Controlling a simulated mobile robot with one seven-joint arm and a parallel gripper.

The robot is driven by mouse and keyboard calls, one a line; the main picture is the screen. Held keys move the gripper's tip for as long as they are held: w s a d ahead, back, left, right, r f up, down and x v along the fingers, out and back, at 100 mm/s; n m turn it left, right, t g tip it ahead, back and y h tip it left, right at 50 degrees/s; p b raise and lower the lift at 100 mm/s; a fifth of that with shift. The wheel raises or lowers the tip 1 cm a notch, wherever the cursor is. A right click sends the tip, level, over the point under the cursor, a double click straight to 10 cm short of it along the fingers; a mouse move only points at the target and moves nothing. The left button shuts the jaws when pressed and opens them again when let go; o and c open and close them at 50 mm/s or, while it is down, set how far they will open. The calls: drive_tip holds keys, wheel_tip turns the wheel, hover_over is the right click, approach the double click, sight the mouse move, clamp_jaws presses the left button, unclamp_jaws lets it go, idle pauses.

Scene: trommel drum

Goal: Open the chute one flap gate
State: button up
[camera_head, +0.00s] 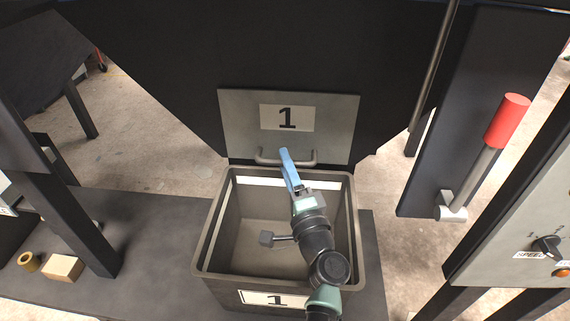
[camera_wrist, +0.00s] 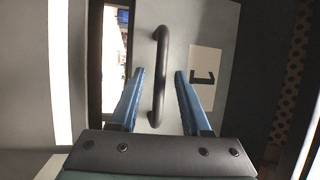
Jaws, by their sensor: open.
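The chute one flap gate (camera_head: 235,120) is a grey plate with a "1" label, hanging on the dark chute face. A dark bar handle (camera_head: 265,160) runs along its lower edge. My gripper (camera_head: 284,152) is at the handle, its blue fingers covering part of the bar in the head view. In the wrist view the handle (camera_wrist: 161,70) runs between the two open blue fingers of my gripper (camera_wrist: 161,80), with a gap on each side. The gate (camera_wrist: 215,30) and its label lie beyond. The gate looks closed against the chute.
An open grey bin (camera_head: 207,245) labelled "1" stands under the gate, with my arm above it. A red-handled lever (camera_head: 507,120) and a control panel (camera_head: 530,235) are on the right. A wood block (camera_head: 63,268) and a ring (camera_head: 28,262) lie at left.

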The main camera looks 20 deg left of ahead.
drive_tip(key=shift+w+a+r, duration=0.1)
drive_tip(key=shift+w+a, duration=0.3)
drive_tip(key=shift+w, duration=0.05)
clamp_jaws()
idle(1.2)
